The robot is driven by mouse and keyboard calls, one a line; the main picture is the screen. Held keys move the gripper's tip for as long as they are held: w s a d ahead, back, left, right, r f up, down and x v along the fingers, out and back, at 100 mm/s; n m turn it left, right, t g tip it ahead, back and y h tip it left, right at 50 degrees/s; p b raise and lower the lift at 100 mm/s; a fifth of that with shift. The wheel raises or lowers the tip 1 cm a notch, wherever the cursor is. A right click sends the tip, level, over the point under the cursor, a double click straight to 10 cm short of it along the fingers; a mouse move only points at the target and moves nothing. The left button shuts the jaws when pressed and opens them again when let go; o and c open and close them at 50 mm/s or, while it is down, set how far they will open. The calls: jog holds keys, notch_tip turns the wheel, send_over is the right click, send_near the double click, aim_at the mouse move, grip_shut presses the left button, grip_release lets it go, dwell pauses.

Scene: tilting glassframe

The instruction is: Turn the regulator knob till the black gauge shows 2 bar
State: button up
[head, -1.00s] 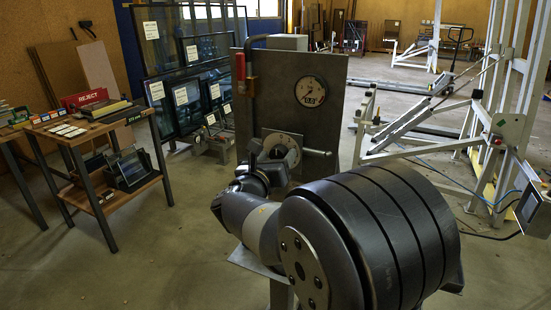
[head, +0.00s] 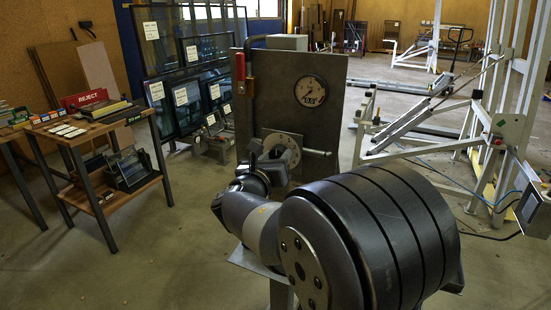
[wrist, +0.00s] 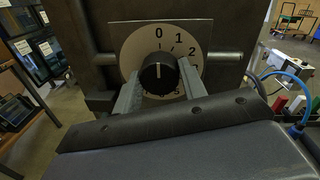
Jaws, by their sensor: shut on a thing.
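In the wrist view the black regulator knob (wrist: 158,76) sits on a round pale scale plate (wrist: 135,52) with the numbers 0, 1, 2 and more. Its white pointer line is near upright, toward the 0. The two fingers of my gripper (wrist: 159,88) stand on either side of the knob and are shut on it. The scale plate (head: 283,150) shows there behind my wrist.
A red handle (head: 240,67) and a curved pipe (head: 249,58) are at the panel's upper left. A horizontal bar (head: 318,152) sticks out right of the plate. A wooden table (head: 85,127) stands left, a white metal frame (head: 490,150) right.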

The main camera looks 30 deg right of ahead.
jog(key=shift+f+m+b, duration=0.15)
jog(key=shift+m+b, duration=0.15)
jog(key=shift+b, duration=0.2)
jog(key=shift+m+h+b, duration=0.4)
jog(key=shift+m+b, duration=5.2)
jog(key=shift+b, duration=1.1)
jog(key=o, duration=1)
jog(key=shift+c, duration=0.2)
